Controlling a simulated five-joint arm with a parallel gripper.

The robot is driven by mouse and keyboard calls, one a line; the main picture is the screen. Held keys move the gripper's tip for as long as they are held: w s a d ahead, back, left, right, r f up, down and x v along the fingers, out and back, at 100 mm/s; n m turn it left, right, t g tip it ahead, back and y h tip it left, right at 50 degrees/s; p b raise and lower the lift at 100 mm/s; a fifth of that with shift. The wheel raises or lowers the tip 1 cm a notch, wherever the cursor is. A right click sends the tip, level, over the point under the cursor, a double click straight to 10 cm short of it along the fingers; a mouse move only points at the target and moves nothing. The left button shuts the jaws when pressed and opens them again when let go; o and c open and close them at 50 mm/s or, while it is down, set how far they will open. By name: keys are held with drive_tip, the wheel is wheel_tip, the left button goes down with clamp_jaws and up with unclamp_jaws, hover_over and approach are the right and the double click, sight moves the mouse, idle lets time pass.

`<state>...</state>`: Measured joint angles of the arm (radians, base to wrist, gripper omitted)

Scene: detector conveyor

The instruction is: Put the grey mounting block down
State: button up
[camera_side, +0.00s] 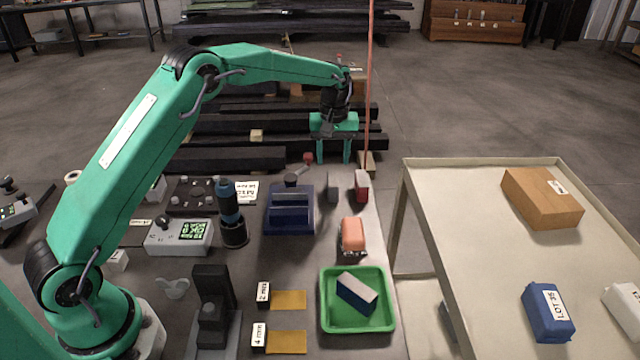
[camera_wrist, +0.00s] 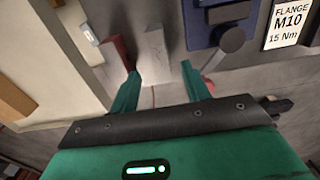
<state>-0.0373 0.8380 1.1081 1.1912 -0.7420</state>
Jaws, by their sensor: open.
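The grey mounting block (camera_side: 333,187) stands on the bench, between the dark blue holder and a red block. In the wrist view the grey block (camera_wrist: 156,55) shows just beyond the gap between the fingertips. My gripper (camera_side: 333,162) is open and empty, its two green fingers pointing down above and slightly behind the block. In the wrist view my gripper (camera_wrist: 160,70) shows its fingers spread apart, with no visible grip on the block.
The red block (camera_side: 361,187) stands close on the right, the dark blue holder (camera_side: 289,222) on the left. A green tray (camera_side: 327,323) holding a blue-and-white block and an orange-topped item (camera_side: 352,234) are nearer the camera. A cream table (camera_side: 470,215) is at right.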

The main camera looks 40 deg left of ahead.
drive_tip(key=s+d+r+m+t, duration=0.1)
drive_tip(key=s+r+m+t, duration=0.25)
drive_tip(key=s+r, duration=1.3)
drive_tip(key=s+d+f+m+t, duration=0.1)
drive_tip(key=s+m, duration=0.4)
drive_tip(key=s, duration=1.6)
drive_tip(key=shift+f+t, duration=0.15)
drive_tip(key=shift+t, duration=0.4)
drive_tip(key=o, duration=1.1)
drive_tip(key=shift+d+m, duration=0.1)
drive_tip(key=shift+m, duration=0.15)
